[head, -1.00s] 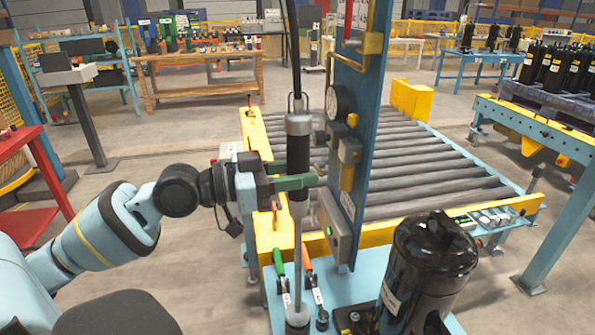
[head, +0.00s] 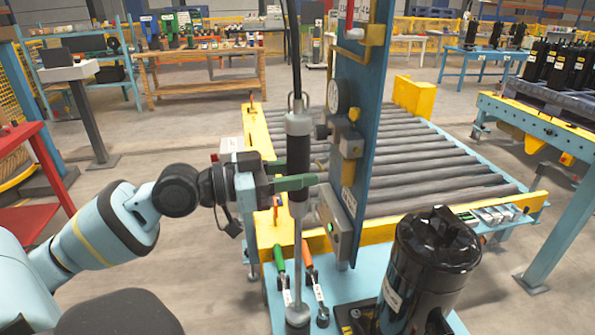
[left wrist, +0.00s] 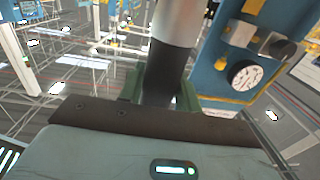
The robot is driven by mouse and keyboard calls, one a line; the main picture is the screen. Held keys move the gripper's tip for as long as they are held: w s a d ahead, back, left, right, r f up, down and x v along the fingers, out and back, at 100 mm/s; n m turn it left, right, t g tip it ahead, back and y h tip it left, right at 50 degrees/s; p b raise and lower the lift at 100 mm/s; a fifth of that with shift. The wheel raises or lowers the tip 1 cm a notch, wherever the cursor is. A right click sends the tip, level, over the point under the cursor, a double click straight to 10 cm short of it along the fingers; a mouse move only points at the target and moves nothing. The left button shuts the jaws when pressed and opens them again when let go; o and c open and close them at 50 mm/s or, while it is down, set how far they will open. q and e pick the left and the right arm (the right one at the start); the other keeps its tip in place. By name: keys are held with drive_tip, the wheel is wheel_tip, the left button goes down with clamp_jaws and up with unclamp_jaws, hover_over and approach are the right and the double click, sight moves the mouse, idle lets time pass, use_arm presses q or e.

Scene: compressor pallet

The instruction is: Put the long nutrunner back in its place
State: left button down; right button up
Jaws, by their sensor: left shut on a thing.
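The long nutrunner (head: 298,125) hangs upright from a cable at the top of the head view. It has a silver head, a dark grip and a long thin silver shaft. My left gripper (head: 298,182) is shut on its dark grip, and the left wrist view shows the green fingers around the dark grip (left wrist: 165,75). My right gripper is not in view.
A blue panel (head: 366,120) with a gauge stands close right of the nutrunner. A black compressor (head: 430,265) stands at the front right. Green and orange handled tools (head: 280,258) stand beside the shaft. A roller conveyor (head: 430,160) lies behind.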

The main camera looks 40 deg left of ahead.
use_arm(q)
drive_tip(key=shift+f+b, duration=0.5)
drive_tip(key=shift+f, duration=0.05)
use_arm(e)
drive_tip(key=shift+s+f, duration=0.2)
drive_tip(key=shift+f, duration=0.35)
use_arm(q)
drive_tip(key=c, duration=0.9)
unclamp_jaws()
drive_tip(key=shift+c, duration=0.2)
drive_tip(key=shift+o, duration=0.2)
drive_tip(key=shift+f, duration=0.35)
drive_tip(key=b+v, duration=0.2)
drive_tip(key=v, duration=0.6)
drive_tip(key=shift+r, duration=0.25)
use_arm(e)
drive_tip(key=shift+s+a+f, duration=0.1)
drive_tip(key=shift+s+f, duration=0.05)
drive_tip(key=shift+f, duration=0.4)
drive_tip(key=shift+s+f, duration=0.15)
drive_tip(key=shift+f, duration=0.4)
use_arm(q)
drive_tip(key=shift+w+f, duration=0.1)
